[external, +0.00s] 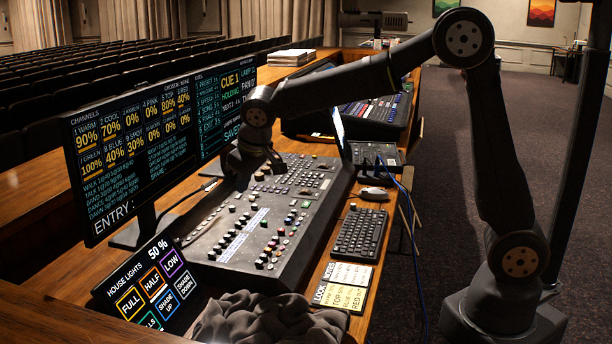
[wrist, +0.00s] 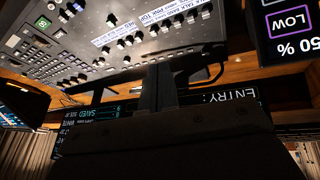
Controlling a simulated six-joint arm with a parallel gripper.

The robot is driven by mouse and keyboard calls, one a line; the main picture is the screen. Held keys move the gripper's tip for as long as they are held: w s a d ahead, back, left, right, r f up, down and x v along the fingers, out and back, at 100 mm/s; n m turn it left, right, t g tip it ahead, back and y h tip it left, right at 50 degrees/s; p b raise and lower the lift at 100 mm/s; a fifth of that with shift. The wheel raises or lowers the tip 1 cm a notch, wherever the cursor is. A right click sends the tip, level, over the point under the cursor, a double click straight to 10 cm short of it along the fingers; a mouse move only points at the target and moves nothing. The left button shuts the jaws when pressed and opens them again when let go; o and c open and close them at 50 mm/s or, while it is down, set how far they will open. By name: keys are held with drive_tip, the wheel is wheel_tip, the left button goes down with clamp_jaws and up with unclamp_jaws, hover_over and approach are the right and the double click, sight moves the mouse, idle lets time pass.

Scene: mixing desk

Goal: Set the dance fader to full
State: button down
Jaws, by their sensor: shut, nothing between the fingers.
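The mixing console (external: 325,192) lies on the desk with rows of small faders and buttons. White label strips (external: 243,236) run between the fader rows; they also show in the wrist view (wrist: 118,32). Dark fader caps (wrist: 130,41) stand beside these strips in the wrist view. I cannot tell for sure which one is the dance fader or how far it is up. My gripper (wrist: 157,82) is shut and empty, its fingers pointing towards the console's edge.
Two monitors (external: 130,150) stand along the console's left side, close to my gripper. A house lights touch panel (external: 150,285) and a crumpled dark cloth (external: 268,320) are at the front. A keyboard (external: 360,232), a mouse (external: 374,194) and a notes card (external: 343,286) lie on the right.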

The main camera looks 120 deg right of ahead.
sight(248, 242)
drive_tip(key=s+a+f+m+h, duration=0.2)
drive_tip(key=a+f+m, duration=0.2)
drive_tip(key=m, duration=1)
drive_tip(key=shift+s+f+h, duration=0.3)
drive_tip(key=shift+f, duration=1.4)
drive_tip(key=shift+a, duration=0.1)
drive_tip(key=x, duration=1)
drive_tip(key=shift+s+f, duration=0.1)
drive_tip(key=shift+f, duration=0.1)
drive_tip(key=shift+w+d+r, duration=0.2)
drive_tip(key=shift+w+d, duration=0.75)
drive_tip(key=shift+w, duration=0.05)
drive_tip(key=shift+w+d, duration=0.45)
